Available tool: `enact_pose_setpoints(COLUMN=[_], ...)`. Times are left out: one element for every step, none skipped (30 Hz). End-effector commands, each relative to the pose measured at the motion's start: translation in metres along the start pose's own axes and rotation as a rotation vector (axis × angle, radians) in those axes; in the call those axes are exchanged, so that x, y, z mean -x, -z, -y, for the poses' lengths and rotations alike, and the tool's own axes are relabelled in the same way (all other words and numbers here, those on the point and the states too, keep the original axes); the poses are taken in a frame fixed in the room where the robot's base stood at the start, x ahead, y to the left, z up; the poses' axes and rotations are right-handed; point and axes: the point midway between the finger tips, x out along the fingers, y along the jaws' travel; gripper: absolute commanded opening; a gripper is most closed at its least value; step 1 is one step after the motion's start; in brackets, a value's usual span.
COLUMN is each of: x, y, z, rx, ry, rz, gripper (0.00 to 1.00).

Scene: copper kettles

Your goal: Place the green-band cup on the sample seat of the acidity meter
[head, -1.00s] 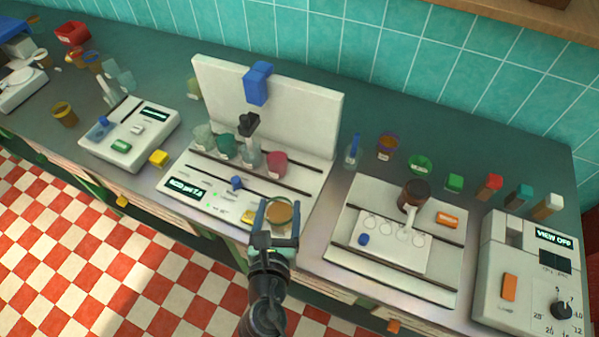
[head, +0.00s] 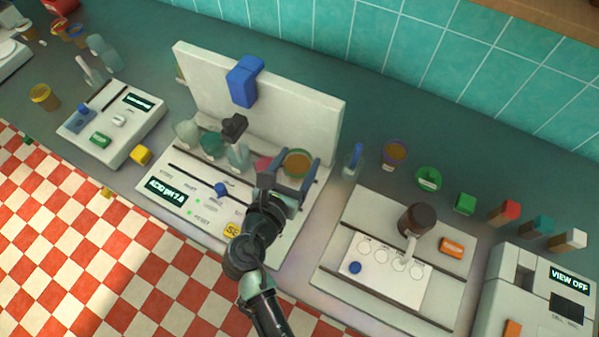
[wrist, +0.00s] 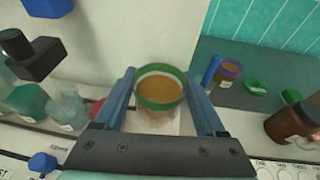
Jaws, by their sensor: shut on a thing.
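The green-band cup (head: 297,163), holding brown liquid, is between the fingers of my gripper (head: 291,172). In the wrist view the cup (wrist: 160,88) stands upright, its green band near the rim, with blue fingers on both sides. My gripper (wrist: 162,98) is shut on it. The acidity meter (head: 185,170) is the white unit with a tall back panel and a display reading "ACID pH 7.0". The cup is over the right end of its deck, in front of the panel. A pale patch shows beneath the cup in the wrist view; I cannot tell whether they touch.
A pink cup (head: 263,163) is close to the left of my gripper, with clear and green vessels (head: 212,144) further left. A black probe holder (head: 234,127) and blue block (head: 245,82) are on the panel side. A blue-handled vessel (head: 352,160) stands to the right.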

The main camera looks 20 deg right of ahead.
Motion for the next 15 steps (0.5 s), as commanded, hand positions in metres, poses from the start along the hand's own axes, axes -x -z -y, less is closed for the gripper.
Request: enact_pose_setpoints(x=[-0.003,-0.004,-0.006,-0.007,-0.007,-0.008,-0.009,-0.01,-0.012,-0.014,-0.015,-0.017,-0.018,-0.018,-0.019], y=[0.01,0.014,0.018,0.02,0.022,0.025,0.028,0.032,0.039,0.043,0.047,0.052,0.055,0.057,0.059], z=[-0.001,-0.001,0.0,-0.001,-0.001,-0.001,-0.001,-0.001,-0.001,-0.001,-0.001,-0.001,-0.001,-0.001,-0.001], rx=[0.002,0.001,0.001,0.0,0.0,0.0,0.0,0.001,0.001,0.001,0.002,0.001,0.0,0.0,0.0], ry=[-0.001,-0.001,-0.001,-0.001,-0.001,-0.001,-0.001,-0.001,-0.002,-0.001,-0.001,-0.001,-0.001,-0.001,-0.001], rz=[0.0,0.0,0.001,0.002,0.002,0.001,0.002,0.002,0.0,0.001,0.001,0.001,0.001,0.002,0.003], gripper=[0.07,0.07,0.07,0.07,0.07,0.07,0.07,0.07,0.07,0.07,0.07,0.07,0.07,0.07,0.07])
